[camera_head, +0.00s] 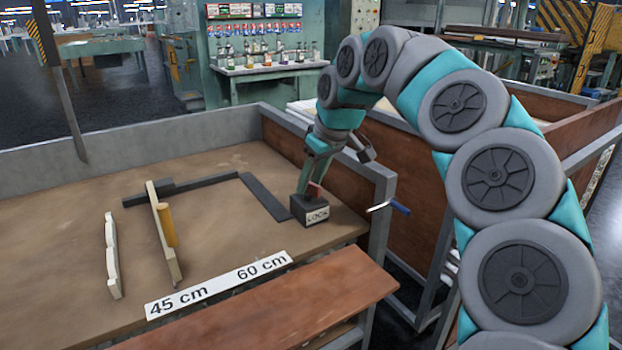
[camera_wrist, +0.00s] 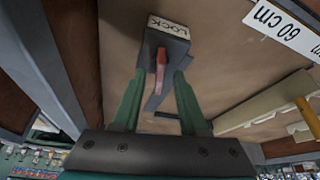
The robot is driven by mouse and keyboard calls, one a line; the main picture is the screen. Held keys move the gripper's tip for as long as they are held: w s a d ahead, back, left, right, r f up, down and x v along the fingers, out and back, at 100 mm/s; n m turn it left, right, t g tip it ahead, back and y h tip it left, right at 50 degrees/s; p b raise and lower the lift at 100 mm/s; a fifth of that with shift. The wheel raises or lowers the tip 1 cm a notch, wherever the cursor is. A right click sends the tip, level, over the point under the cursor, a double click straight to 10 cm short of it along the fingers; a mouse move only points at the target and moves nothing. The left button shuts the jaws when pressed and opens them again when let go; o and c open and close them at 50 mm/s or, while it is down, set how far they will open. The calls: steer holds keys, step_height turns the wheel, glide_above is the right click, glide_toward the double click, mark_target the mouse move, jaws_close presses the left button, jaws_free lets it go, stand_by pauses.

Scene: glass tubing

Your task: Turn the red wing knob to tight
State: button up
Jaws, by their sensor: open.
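The red wing knob (camera_head: 314,190) sits on top of a dark block labelled LOCK (camera_head: 308,211), at the right end of the table. In the wrist view the knob (camera_wrist: 161,68) is a thin red bar, close to lengthwise in the picture, on the block (camera_wrist: 168,42). My gripper (camera_head: 311,186) reaches down over the block. Its two green fingers (camera_wrist: 160,80) are open, one on each side of the knob, with gaps visible. I cannot tell how far down the fingertips reach beside it. No tight mark is readable.
A dark bar frame (camera_head: 265,197) lies left of the block. Further left stand a beige board with a yellow cylinder (camera_head: 168,225) and a pale strip (camera_head: 112,255). A 45 cm/60 cm label (camera_head: 219,283) marks the front.

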steer(key=shift+f, duration=0.15)
jaws_close()
stand_by(0.5)
